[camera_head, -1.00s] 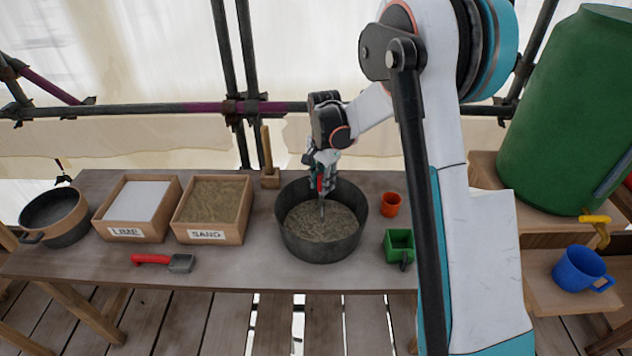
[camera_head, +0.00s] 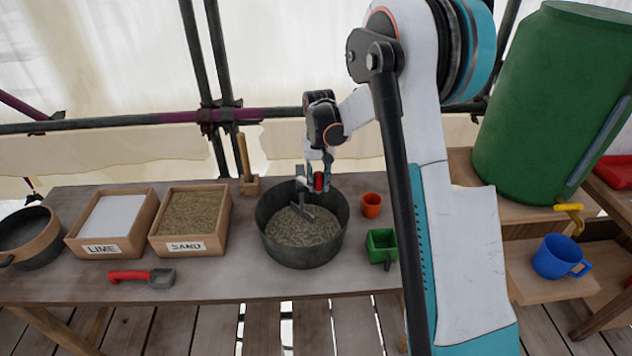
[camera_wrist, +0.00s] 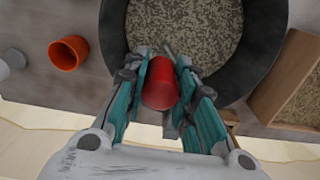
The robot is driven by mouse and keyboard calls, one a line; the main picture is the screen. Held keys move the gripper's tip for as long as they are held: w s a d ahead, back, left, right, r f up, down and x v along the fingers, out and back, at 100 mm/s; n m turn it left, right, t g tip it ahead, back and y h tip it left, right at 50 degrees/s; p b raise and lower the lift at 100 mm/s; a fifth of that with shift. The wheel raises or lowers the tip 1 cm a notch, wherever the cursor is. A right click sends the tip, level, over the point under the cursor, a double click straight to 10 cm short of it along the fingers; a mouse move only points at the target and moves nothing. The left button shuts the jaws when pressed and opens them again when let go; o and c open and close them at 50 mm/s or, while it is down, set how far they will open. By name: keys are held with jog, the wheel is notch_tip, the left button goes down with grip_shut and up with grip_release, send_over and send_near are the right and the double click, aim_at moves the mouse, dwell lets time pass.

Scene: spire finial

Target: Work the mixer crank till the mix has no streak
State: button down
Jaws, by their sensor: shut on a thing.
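The mixer is a dark round tub (camera_head: 268,232) on the table, holding a speckled grey-brown mix (camera_head: 300,228). I can make out no clear streak in the mix, which also shows in the wrist view (camera_wrist: 185,32). A grey crank arm (camera_head: 302,207) slants over the mix, with a red knob (camera_head: 319,181) at its raised end. My gripper (camera_head: 317,178) is over the back right of the tub, shut on the red knob. In the wrist view the knob (camera_wrist: 160,84) sits between both fingers. The fingers hide part of the crank.
An orange cup (camera_head: 371,204) and a green container (camera_head: 381,244) stand close right of the tub. A green barrel (camera_head: 545,110) and blue mug (camera_head: 560,257) are farther right.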

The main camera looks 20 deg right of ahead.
jog(key=shift+w+d, duration=0.1)
jog(key=shift+w, duration=0.05)
dwell(0.3)
jog(key=c, duration=1.3)
grip_release()
notch_tip(320, 180, up, 12)
jog(key=shift+r, duration=0.1)
